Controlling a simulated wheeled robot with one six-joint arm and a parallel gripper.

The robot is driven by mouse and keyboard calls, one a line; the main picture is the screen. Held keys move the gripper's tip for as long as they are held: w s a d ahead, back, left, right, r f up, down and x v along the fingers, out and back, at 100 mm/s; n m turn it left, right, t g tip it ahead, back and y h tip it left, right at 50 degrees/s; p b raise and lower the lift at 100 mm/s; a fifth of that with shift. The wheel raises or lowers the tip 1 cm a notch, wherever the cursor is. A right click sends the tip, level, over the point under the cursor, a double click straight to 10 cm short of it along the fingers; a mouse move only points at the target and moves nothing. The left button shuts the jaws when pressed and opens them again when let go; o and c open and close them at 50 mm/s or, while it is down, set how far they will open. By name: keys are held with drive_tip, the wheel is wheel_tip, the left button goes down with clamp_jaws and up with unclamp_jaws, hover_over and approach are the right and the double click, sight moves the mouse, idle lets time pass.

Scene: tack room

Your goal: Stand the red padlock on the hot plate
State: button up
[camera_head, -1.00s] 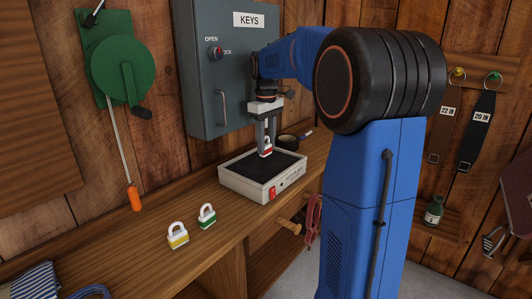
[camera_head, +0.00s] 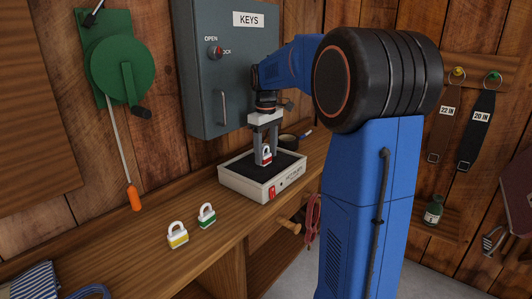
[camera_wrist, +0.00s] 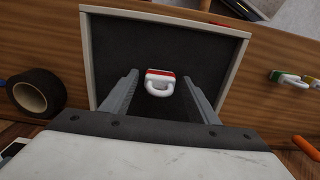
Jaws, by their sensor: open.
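The red padlock (camera_head: 267,155), white with a red band, stands upright on the black top of the hot plate (camera_head: 245,184). In the wrist view the padlock (camera_wrist: 160,82) is seen from above, shackle toward me, on the dark plate surface (camera_wrist: 120,40). My gripper (camera_head: 264,160) is over the plate with its fingers pointing down, one on each side of the padlock. In the wrist view my gripper (camera_wrist: 163,88) is open, with a gap between each finger and the padlock.
A yellow padlock (camera_head: 178,236) and a green padlock (camera_head: 207,217) stand on the wooden bench left of the hot plate. A roll of black tape (camera_wrist: 38,93) lies close beside the plate. The grey key cabinet (camera_head: 232,70) hangs behind my gripper.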

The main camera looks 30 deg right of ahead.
drive_tip(key=shift+r, duration=0.15)
wheel_tip(320, 180, up, 12)
idle(0.4)
drive_tip(key=s+a+f+m+t, duration=0.1)
drive_tip(key=s+a+f, duration=0.2)
drive_tip(key=s+a, duration=0.35)
drive_tip(key=s+a+f+m+t, duration=0.1)
drive_tip(key=s+a+f, duration=0.25)
drive_tip(key=s, duration=0.65)
drive_tip(key=s+a+f+m+t, duration=0.1)
drive_tip(key=s+a+f, duration=0.2)
drive_tip(key=s+f, duration=0.4)
drive_tip(key=s+a+f+m+t, duration=0.1)
drive_tip(key=s+a+f, duration=0.2)
drive_tip(key=s+f, duration=0.5)
drive_tip(key=shift+s+t, duration=0.25)
drive_tip(key=shift+t, duration=0.15)
drive_tip(key=shift+r, duration=0.1)
drive_tip(key=shift+c, duration=0.2)
